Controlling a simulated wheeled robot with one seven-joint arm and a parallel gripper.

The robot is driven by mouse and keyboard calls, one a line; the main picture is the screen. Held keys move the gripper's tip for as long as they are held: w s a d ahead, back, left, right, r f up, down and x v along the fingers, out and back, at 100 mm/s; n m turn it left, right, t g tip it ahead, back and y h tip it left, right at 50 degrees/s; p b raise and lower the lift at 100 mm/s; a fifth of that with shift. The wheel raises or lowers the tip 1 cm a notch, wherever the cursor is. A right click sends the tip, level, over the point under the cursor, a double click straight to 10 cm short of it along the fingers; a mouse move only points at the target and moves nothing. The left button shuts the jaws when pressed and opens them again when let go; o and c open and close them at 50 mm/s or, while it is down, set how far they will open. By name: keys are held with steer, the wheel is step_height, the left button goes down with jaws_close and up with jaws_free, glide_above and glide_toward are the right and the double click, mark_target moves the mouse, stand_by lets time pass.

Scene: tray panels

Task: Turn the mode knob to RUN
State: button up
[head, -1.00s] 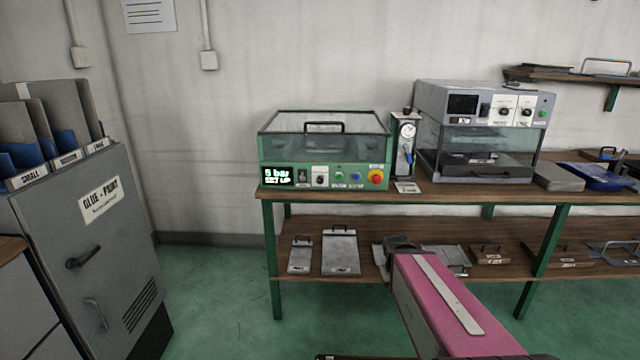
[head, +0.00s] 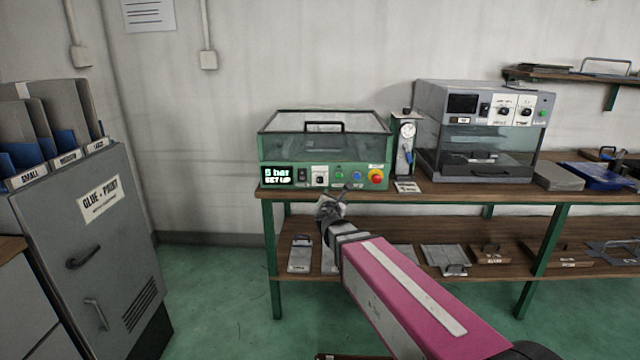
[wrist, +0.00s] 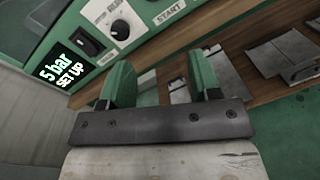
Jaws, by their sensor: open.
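The mode knob (head: 320,181) is a black knob on a white plate on the front of the green machine (head: 273,152). It also shows in the wrist view (wrist: 121,29), with "RUN" printed above it; a lower label is too small to read surely. The display (head: 278,176) reads "5 bar SET UP"; it is at the left in the wrist view (wrist: 70,72). My gripper (head: 335,197) is just below the machine's front panel, apart from the knob. In the wrist view its two green fingers (wrist: 165,82) are spread and empty, below and right of the knob.
A black rocker switch (head: 302,174) sits left of the knob. Green (head: 339,172) and blue (head: 357,175) buttons and a red stop button (head: 376,176) are to its right. The wooden bench edge (head: 430,198) lies close to my gripper. A gauge unit (head: 407,130) stands beside the machine.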

mark_target(320, 181)
steer(key=a+r+n+y, duration=0.1)
steer(key=a+n+y, duration=0.1)
steer(key=a+n, duration=0.25)
steer(key=shift+t, duration=0.3)
steer(key=w, duration=1)
steer(key=shift+w+a+r, duration=0.2)
steer(key=shift+w+a, duration=0.2)
steer(key=c, duration=0.9)
